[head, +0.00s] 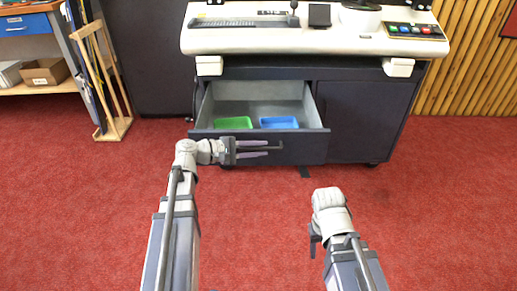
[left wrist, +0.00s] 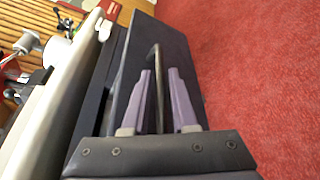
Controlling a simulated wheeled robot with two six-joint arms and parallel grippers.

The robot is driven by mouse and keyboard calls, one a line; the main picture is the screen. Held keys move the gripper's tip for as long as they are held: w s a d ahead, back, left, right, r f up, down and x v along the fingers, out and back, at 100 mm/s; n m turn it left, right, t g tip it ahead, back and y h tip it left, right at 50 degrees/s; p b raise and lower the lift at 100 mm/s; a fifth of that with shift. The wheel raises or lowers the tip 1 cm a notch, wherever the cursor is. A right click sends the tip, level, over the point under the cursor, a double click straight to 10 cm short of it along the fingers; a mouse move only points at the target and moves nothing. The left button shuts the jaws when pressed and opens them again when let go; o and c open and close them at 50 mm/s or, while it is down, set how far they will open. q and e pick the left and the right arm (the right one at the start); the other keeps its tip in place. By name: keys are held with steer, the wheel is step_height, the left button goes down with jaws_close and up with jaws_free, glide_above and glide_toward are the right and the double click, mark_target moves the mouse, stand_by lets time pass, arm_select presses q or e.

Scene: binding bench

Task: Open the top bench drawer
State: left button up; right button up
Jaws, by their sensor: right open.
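The top bench drawer (head: 309,107) stands pulled out of the dark bench in the head view, its inside showing. Its dark bar handle (head: 276,147) is on the drawer front; it also shows in the left wrist view (left wrist: 157,70). My left gripper (head: 268,148) is at the handle, its two purple fingers on either side of the bar. In the left wrist view a gap shows between the fingers (left wrist: 160,72), so it looks open around the bar. My right gripper (head: 314,240) is low over the floor, away from the drawer; its fingers are mostly hidden.
A green tray (head: 233,123) and a blue tray (head: 279,122) lie in the drawer. A closed cabinet door (head: 365,120) is right of it. The white machine top (head: 300,42) overhangs above. A wooden rack (head: 112,128) stands at left. The red floor (head: 90,200) is clear.

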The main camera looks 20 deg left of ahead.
arm_select(q)
steer(key=p+v, duration=0.1)
steer(key=v, duration=0.6)
steer(key=shift+s+a+p, duration=0.25)
steer(key=shift+a+p, duration=0.1)
